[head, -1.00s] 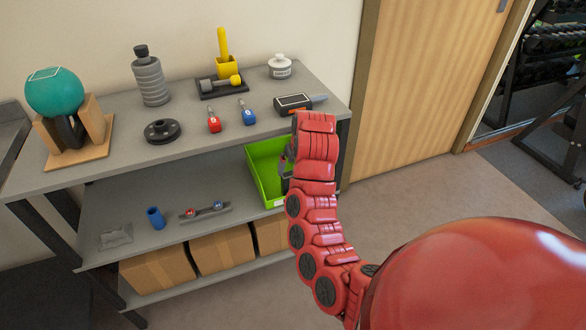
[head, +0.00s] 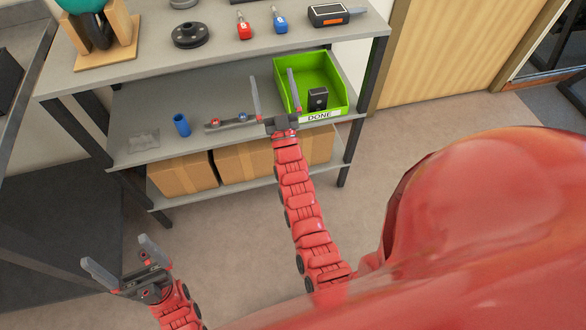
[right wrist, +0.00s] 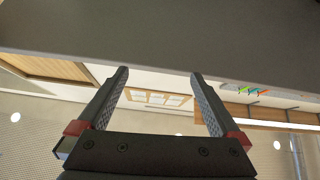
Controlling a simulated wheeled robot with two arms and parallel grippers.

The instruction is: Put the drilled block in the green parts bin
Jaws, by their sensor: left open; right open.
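The drilled block (head: 318,98), small and dark with a round hole in its face, rests inside the green parts bin (head: 335,78), near its front wall. The bin stands on the middle shelf and bears a "DONE" label. My right gripper (head: 273,78) is open with nothing between its fingers. It is at the bin's left front, left of the block and apart from it. In the right wrist view its two fingers (right wrist: 159,73) are spread and empty. My left gripper (head: 114,250) is open and empty, low at the left, away from the shelf.
On the middle shelf (head: 230,85), left of the bin, are a blue cylinder (head: 181,124), a grey bar with red and blue parts (head: 232,121) and a clear bag (head: 143,139). The top shelf (head: 220,50) overhangs behind. Cardboard boxes (head: 185,173) sit below.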

